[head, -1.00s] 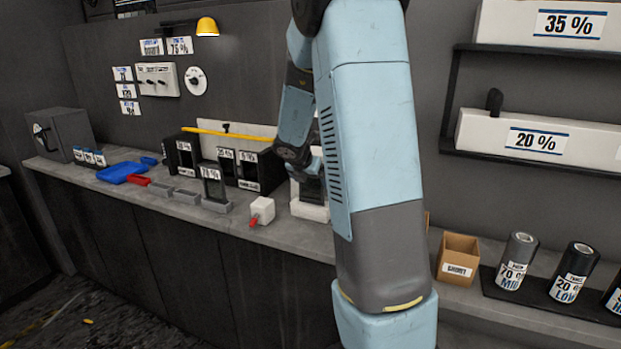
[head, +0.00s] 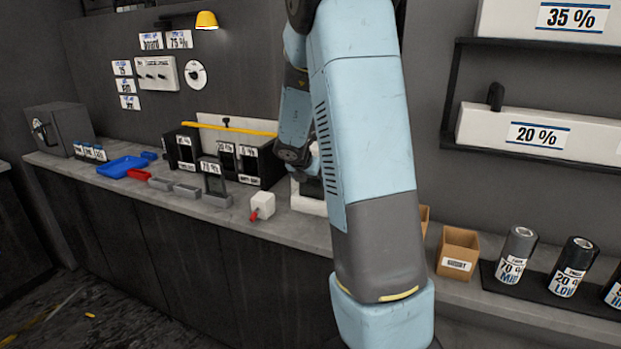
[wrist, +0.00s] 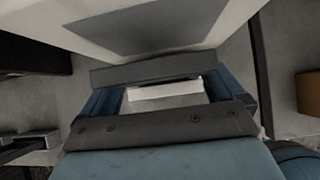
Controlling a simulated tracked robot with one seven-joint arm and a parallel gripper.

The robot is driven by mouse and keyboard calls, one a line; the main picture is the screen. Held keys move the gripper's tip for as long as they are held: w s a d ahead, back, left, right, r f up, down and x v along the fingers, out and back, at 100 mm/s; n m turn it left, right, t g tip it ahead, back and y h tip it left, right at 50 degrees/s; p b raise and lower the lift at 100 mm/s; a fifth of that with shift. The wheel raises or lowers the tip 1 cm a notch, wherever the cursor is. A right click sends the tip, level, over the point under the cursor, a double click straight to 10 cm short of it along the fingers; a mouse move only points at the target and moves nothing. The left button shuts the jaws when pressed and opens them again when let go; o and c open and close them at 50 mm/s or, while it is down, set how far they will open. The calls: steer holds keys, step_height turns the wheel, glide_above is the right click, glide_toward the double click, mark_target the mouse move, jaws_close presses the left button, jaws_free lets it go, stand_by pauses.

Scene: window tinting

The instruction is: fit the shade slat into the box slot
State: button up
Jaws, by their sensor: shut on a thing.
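My gripper (head: 306,163) is at the right of the bench, mostly hidden behind my own arm in the head view. It is just above a white block-like base (head: 307,204). In the wrist view my gripper (wrist: 165,92) has its two dark jaw bars close together, with a narrow pale strip showing between them. The slat in the jaws is mostly hidden; I cannot tell its edges or whether it touches a slot. Two black slotted boxes (head: 263,166) (head: 182,152) with percent labels stand left of my gripper. A dark 70 % panel (head: 214,186) stands upright in a grey holder.
A white block with a red tip (head: 262,205) lies near the bench front. A cardboard box (head: 459,250) and film rolls (head: 516,254) stand to the right. A yellow bar (head: 230,129) runs behind the boxes.

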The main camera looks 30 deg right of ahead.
steer(key=shift+f, duration=0.35)
steer(key=o, duration=0.8)
steer(key=shift+r, duration=0.1)
steer(key=v, duration=1.3)
steer(key=shift+s+a+r, duration=0.15)
